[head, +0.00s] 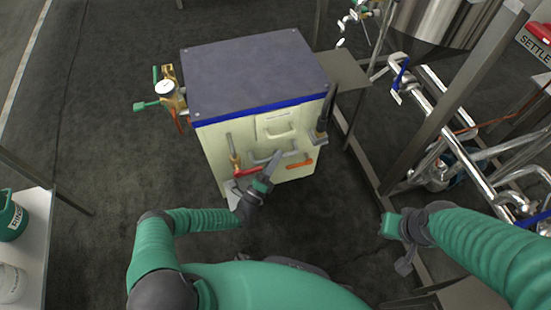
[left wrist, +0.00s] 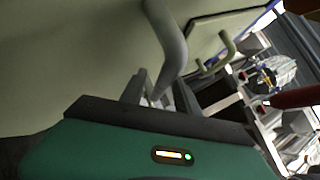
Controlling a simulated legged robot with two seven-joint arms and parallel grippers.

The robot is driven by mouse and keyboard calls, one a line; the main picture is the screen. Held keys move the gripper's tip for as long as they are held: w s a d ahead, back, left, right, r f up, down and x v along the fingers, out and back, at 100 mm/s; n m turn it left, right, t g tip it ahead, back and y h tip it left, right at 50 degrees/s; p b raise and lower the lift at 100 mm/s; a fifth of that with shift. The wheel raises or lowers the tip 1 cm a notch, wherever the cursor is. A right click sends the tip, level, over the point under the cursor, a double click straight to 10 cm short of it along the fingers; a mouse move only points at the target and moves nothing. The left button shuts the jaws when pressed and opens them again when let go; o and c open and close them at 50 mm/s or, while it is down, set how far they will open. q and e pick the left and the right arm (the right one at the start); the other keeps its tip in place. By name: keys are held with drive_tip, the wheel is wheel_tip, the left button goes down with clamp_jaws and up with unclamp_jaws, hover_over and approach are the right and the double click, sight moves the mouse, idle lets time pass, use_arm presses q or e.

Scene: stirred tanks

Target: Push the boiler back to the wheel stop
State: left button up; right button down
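The boiler (head: 255,75) is a cream cabinet with a dark grey top and a blue edge strip, standing upright on the dark floor. Its front has a grey bar handle (head: 262,158), also in the left wrist view (left wrist: 168,35). My left gripper (head: 273,165) is at this handle, low on the front. In the left wrist view its fingers (left wrist: 160,92) stand at the lower end of the bar; whether they close on it is unclear. My right gripper (head: 403,264) hangs off to the right, away from the boiler; its fingers are unclear. I cannot make out a wheel stop.
Brass valves with a gauge (head: 166,88) stick out at the boiler's left side. A metal frame with pipes (head: 440,110) and a steel tank (head: 440,20) stands close on the right. A white table (head: 33,225) with a green container (head: 10,215) is at the left. Floor is open left of the boiler.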

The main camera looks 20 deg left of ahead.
use_arm(q)
clamp_jaws()
drive_tip(key=shift+f, duration=0.1)
idle(1.3)
